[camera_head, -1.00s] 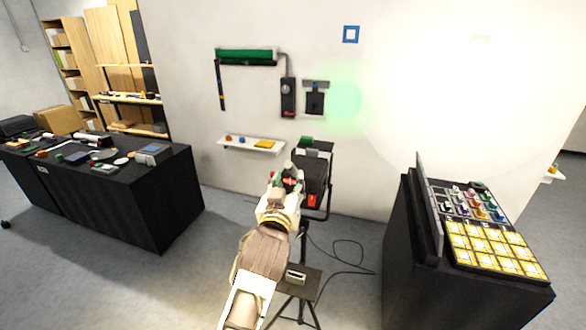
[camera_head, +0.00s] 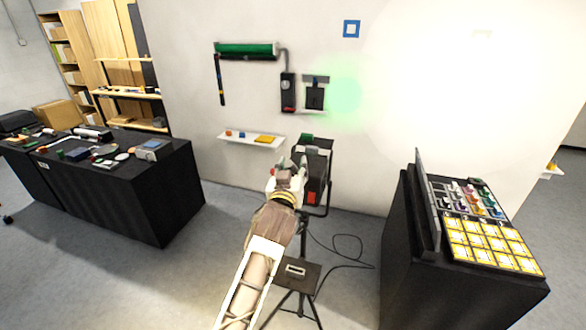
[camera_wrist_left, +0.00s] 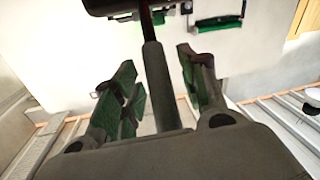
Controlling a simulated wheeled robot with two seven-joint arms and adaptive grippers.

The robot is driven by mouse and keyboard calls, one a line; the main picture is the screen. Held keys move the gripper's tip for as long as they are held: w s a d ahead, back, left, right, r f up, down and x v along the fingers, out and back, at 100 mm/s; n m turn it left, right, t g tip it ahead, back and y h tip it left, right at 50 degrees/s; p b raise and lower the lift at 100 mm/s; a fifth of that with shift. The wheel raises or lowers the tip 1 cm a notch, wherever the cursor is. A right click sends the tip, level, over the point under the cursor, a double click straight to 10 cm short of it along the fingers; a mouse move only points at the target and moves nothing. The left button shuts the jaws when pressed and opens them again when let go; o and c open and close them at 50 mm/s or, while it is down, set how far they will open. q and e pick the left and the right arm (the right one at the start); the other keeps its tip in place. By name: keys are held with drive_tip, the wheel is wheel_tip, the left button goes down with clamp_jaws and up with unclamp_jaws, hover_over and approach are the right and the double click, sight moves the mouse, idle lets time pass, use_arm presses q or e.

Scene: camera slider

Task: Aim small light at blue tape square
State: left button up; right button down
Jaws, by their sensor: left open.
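The blue tape square (camera_head: 352,29) is high on the wall. The small light (camera_head: 316,178) is a dark box lamp in a bracket on a stand. A soft green spot (camera_head: 342,95) lies on the wall, below the square and a little left of it. My left gripper (camera_head: 290,165) is at the lamp's left side, partly covering it. In the left wrist view its open fingers (camera_wrist_left: 157,66) stand on either side of a dark rod-like handle (camera_wrist_left: 160,85), which runs up to a dark body at the top edge. Contact is not clear. My right gripper is not in view.
A black control desk (camera_head: 400,250) with yellow pads stands at the right. A black bench (camera_head: 150,195) with small items is at the left. A wall shelf (camera_head: 250,140) is behind my arm. A tripod with a small plate (camera_head: 296,271) and a floor cable (camera_head: 348,250) are close by.

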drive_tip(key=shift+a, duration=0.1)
use_arm(q)
clamp_jaws()
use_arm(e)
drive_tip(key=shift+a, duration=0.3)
